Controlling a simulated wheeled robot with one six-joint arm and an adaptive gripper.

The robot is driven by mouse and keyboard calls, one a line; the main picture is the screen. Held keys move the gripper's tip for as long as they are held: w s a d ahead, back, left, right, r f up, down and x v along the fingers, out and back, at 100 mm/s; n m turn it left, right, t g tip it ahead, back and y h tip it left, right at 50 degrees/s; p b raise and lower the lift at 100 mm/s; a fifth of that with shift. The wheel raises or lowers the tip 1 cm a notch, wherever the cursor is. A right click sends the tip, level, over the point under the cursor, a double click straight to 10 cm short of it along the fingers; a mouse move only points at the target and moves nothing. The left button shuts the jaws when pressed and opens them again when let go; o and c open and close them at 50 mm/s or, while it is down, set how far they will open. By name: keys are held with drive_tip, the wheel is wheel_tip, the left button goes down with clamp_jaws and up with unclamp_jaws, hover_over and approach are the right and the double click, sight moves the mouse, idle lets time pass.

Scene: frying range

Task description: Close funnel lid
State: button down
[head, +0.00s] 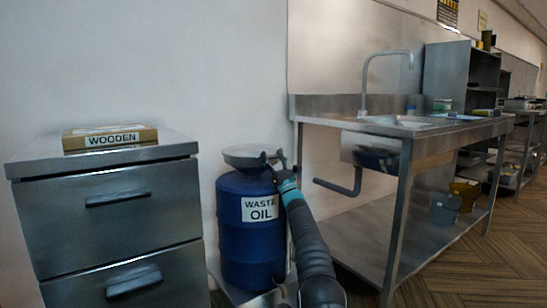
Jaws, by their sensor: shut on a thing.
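A grey, round, flat funnel top (243,153) sits on the drum. From this view I cannot tell the lid from the funnel, nor how far the lid is open. My gripper (271,160) is at the right edge of the funnel top, with its dark fingers shut on the rim part there. My arm comes up from the lower right and covers the drum's right side.
A metal drawer cabinet (112,220) stands close on the left, with a box marked "WOODEN" (110,138) on top. A steel sink table (405,126) with a tap (366,75) stands close on the right. Wooden floor (460,275) is clear at the right front.

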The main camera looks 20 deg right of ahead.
drive_tip(key=shift+c, duration=1.2)
unclamp_jaws()
drive_tip(key=shift+w+a+f, duration=0.15)
drive_tip(key=shift+f, duration=0.25)
drive_tip(key=shift+w+a+f, duration=0.15)
drive_tip(key=shift+f, duration=0.25)
drive_tip(key=shift+s+d+r, duration=0.1)
drive_tip(key=shift+d+r, duration=0.1)
drive_tip(key=shift+r, duration=0.05)
drive_tip(key=shift+s+d+f, duration=0.25)
drive_tip(key=shift+s, duration=0.05)
drive_tip(key=v, duration=1.1)
drive_tip(key=shift+f, duration=0.15)
drive_tip(key=shift+a, duration=0.1)
